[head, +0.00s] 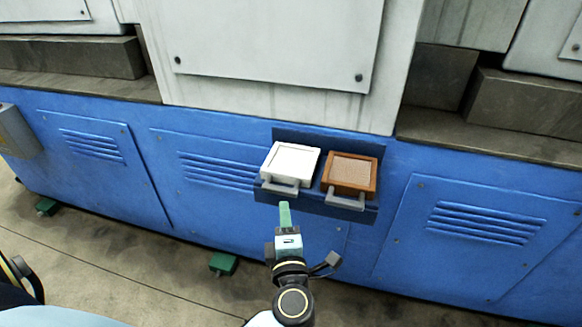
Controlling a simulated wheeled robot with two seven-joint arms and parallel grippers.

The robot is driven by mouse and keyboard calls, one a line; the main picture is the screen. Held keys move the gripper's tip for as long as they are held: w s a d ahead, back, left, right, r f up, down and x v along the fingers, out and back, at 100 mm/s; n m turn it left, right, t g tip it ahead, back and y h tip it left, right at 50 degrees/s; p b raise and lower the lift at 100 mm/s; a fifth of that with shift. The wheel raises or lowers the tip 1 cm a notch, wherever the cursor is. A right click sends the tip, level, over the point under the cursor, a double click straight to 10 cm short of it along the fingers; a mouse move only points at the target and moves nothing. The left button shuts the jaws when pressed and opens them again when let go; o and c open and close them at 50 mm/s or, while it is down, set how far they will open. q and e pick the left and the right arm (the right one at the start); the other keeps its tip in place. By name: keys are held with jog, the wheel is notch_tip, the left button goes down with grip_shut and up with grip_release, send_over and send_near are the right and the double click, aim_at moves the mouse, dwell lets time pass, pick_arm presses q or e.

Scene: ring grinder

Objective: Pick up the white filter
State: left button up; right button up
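The white filter (291,161) is a square, framed panel with a grey handle at its front. It sits in the left place of a dark blue holder (327,199) on the front of the blue machine.
A brown-orange filter (350,174) with a similar handle sits in the holder right beside the white one. The blue machine base (200,150) with vented panels runs across the view. A green foot (223,264) stands on the concrete floor (120,265).

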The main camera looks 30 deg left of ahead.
aim_at(282, 194)
pick_arm(q)
jog(key=x, duration=0.3)
jog(key=shift+w, duration=0.1)
jog(key=b+x, duration=0.1)
jog(key=x, duration=0.3)
jog(key=shift+w+a+f, duration=0.1)
jog(key=shift+w+f, duration=0.05)
jog(key=shift+w, duration=0.05)
pick_arm(e)
jog(key=w, duration=0.1)
jog(key=w+r, duration=0.2)
jog(key=shift+w+a, duration=0.25)
jog(key=shift+a, duration=0.05)
pick_arm(q)
grip_shut()
